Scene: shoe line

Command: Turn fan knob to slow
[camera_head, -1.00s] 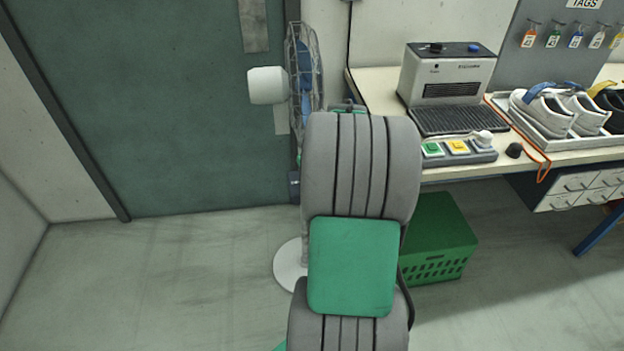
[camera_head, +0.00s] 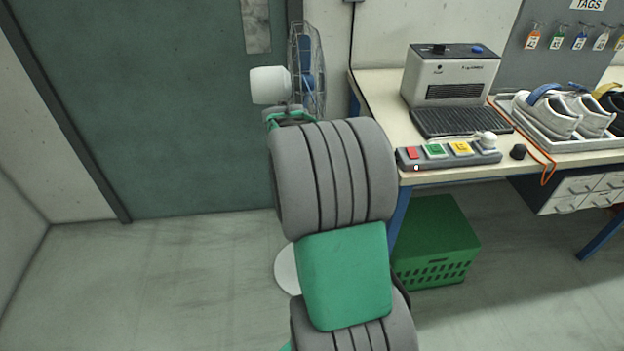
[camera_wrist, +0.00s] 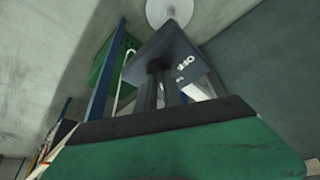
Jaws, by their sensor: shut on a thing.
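The standing fan (camera_head: 306,72) is in front of the green door in the head view, with a white motor housing and a round white base (camera_head: 285,270). Its dark blue control box (camera_wrist: 205,66) shows in the wrist view with white markings on its face; in the head view my arm hides it. My gripper (camera_wrist: 167,66) reaches the box face with its two dark fingers close together, shut on the fan knob. The knob itself is hidden between the fingertips, so its setting cannot be read. In the head view the gripper is mostly hidden behind my arm.
A workbench (camera_head: 380,84) on the right holds a heater-like machine (camera_head: 450,75), a button panel (camera_head: 448,158) and a tray of shoes (camera_head: 560,130). A green crate (camera_head: 435,245) stands under it. The floor at left is clear.

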